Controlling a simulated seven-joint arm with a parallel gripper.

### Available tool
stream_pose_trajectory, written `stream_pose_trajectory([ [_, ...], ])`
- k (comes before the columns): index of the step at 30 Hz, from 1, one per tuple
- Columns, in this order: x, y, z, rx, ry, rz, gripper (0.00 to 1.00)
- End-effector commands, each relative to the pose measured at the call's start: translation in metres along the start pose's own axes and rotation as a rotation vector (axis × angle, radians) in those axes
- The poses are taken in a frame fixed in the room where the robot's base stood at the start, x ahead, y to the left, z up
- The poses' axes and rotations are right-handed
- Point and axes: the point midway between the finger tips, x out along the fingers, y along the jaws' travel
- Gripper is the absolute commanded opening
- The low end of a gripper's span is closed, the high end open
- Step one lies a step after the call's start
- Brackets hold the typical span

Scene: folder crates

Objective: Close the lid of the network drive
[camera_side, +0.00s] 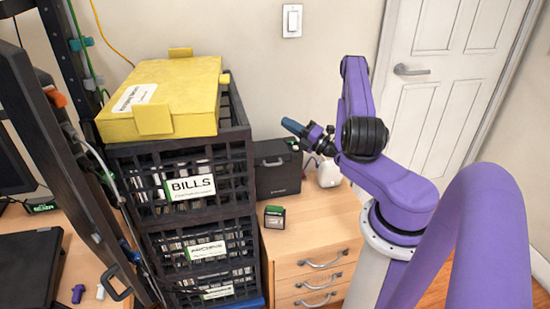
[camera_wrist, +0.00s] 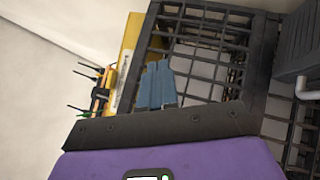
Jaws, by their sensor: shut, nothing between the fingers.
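A dark grey box (camera_side: 277,180), which looks like the network drive, stands on the wooden cabinet against the wall, right of the stacked crates. I cannot make out clearly how its lid stands. My gripper (camera_side: 291,126) shows just above the box's upper right part in the side view, its blue fingers together and empty, pointing left. In the wrist view my gripper (camera_wrist: 157,85) has its two blue fingers side by side, in front of the black crate. A dark ribbed grey body at the right edge (camera_wrist: 300,45) may be the same box.
Black lattice crates (camera_side: 200,190) labelled BILLS stand left of the box, with a yellow folder box (camera_side: 180,85) on top. A small dark cube (camera_side: 274,217) and a white device (camera_side: 329,174) share the wooden cabinet (camera_side: 325,222). The cabinet top's right side is clear.

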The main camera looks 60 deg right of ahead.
Motion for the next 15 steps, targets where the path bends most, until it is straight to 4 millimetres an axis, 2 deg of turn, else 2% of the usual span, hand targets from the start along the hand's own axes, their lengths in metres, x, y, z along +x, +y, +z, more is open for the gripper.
stream_pose_trajectory([
  [1,0.004,0.013,0.004,-0.004,0.000,0.001,0.00],
  [6,0.015,0.041,0.010,0.001,0.006,-0.009,0.00],
  [11,0.032,0.005,0.006,0.087,0.068,-0.199,0.00],
  [15,0.044,-0.024,0.011,0.179,0.067,-0.387,0.00],
])
